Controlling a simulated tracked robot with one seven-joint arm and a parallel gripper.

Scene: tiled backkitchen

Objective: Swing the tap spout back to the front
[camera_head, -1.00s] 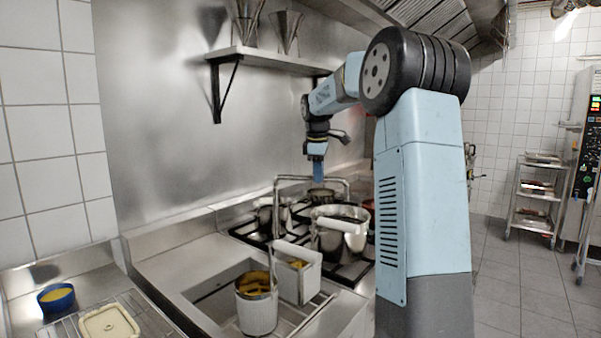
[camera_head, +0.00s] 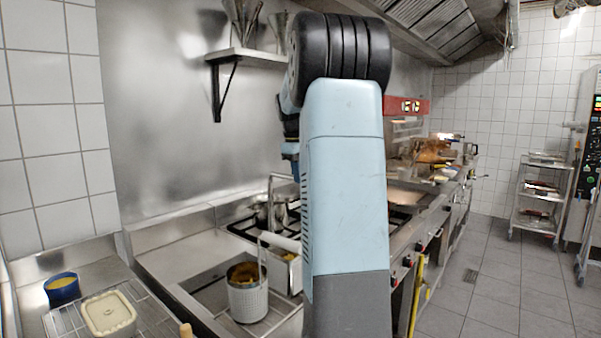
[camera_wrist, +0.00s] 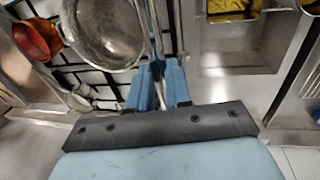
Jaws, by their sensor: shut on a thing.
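The tap is a thin bent metal pipe. In the head view its upright part (camera_head: 270,198) rises at the rear of the counter, and its spout (camera_head: 283,177) runs right until my arm hides it. In the wrist view the two blue fingers of my gripper (camera_wrist: 159,72) are closed around the thin grey spout (camera_wrist: 153,28), which runs up the picture between them.
In the wrist view a large steel pot (camera_wrist: 105,62) and a copper pot (camera_wrist: 35,40) stand left of the spout on the hob. A rectangular well (camera_wrist: 235,52) lies to the right.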

